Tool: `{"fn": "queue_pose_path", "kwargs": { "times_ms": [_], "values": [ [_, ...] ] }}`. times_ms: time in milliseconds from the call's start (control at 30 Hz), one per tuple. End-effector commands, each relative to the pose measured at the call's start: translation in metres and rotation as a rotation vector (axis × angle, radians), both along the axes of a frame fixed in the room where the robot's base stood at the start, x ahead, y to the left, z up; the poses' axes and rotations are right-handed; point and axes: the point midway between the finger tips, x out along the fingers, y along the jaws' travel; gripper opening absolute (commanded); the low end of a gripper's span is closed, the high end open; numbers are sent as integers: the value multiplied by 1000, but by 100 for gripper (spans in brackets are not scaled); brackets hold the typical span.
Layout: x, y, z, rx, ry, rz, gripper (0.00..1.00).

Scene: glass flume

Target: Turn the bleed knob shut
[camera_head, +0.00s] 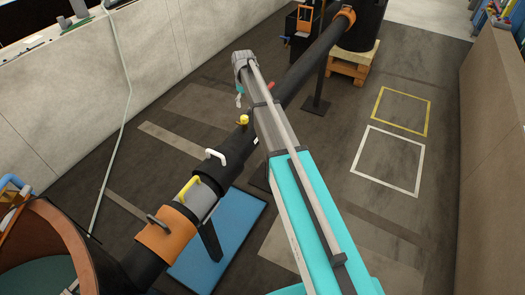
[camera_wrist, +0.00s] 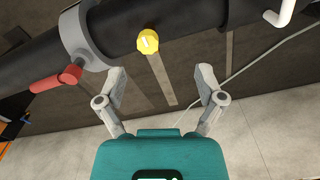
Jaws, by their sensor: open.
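The bleed knob appears to be the small yellow knob (camera_head: 243,119) on the black pipe (camera_head: 314,55) in the head view. In the wrist view the yellow knob (camera_wrist: 148,41) has a ribbed edge and a pale mark on its face, and stands out from the pipe (camera_wrist: 190,22). My gripper (camera_wrist: 161,76) is open and empty. Its two fingers are spread wide, with the knob beyond the tips and slightly left of the middle between them. I see no contact.
A red lever (camera_wrist: 57,78) sits left of the knob beside a grey collar (camera_wrist: 74,36). A white handle (camera_wrist: 283,12) is at the upper right. Along the pipe are a white handle (camera_head: 216,157), a yellow handle (camera_head: 186,187) and an orange coupling (camera_head: 168,238). A blue mat (camera_head: 215,245) lies below.

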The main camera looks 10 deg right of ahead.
Motion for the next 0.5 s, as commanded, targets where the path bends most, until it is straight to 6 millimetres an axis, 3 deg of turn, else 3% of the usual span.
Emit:
{"fn": "queue_pose_path", "kwargs": {
  "times_ms": [33,500],
  "values": [
    [-11,0,-2,0,0,-11,87],
    [-76,-3,-10,0,0,-115,87]
  ]
}}
